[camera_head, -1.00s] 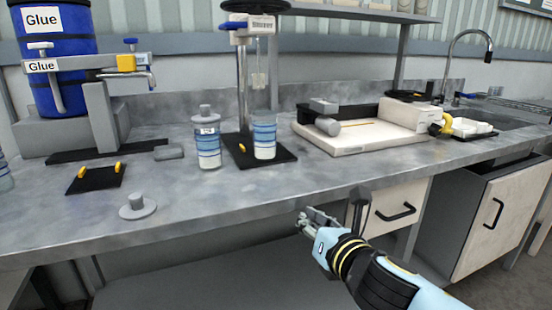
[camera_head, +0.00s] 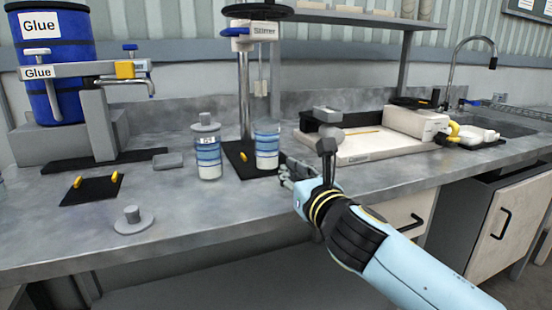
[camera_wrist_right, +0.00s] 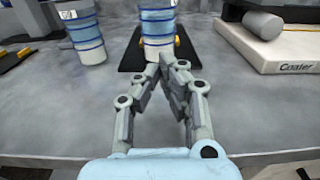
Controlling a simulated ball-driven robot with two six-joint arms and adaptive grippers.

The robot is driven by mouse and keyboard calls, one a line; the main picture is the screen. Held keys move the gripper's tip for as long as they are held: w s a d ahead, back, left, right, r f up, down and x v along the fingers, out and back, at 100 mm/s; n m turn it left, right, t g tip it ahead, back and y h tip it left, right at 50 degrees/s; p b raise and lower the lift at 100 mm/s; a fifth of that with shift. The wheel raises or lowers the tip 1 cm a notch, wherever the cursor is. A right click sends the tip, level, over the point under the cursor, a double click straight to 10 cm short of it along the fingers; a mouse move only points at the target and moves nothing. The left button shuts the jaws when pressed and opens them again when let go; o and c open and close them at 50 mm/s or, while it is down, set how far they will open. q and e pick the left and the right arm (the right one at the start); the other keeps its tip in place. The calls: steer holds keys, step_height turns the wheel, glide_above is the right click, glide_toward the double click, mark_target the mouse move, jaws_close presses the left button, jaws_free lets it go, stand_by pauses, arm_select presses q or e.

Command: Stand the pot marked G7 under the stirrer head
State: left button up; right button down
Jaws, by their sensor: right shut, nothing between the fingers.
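A clear pot with blue bands and a grey knobbed lid (camera_head: 208,158) stands upright on the bench, left of the stirrer. Its small label looks like G1 or G7; I cannot tell which. A second blue-banded pot (camera_head: 267,158), with no lid visible, stands on the black stirrer base (camera_head: 240,168) under the stirrer head (camera_head: 256,32); no mark on it is readable. My right gripper (camera_head: 287,170) is shut and empty, just right of and in front of this second pot. In the wrist view its fingertips (camera_wrist_right: 166,60) meet before that pot (camera_wrist_right: 157,30). My left gripper is out of view.
A loose grey knobbed lid (camera_head: 134,221) lies near the bench's front edge. A black mat with yellow pegs (camera_head: 92,190) and a glue dispenser (camera_head: 98,110) are at left. A coater (camera_head: 352,150) stands right of the stirrer. Bare bench lies in front of the pots.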

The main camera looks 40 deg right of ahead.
mark_target(272, 155)
steer(key=x, duration=0.6)
steer(key=shift+w, duration=0.2)
steer(key=shift+w+d, duration=0.15)
steer(key=shift+w, duration=0.45)
steer(key=shift+w, duration=0.15)
steer(key=p+x, duration=0.1)
steer(key=x, duration=0.2)
steer(key=shift+w+d, duration=0.15)
steer(key=shift+w, duration=0.15)
steer(key=shift+w+d, duration=0.1)
steer(key=shift+w, duration=0.3)
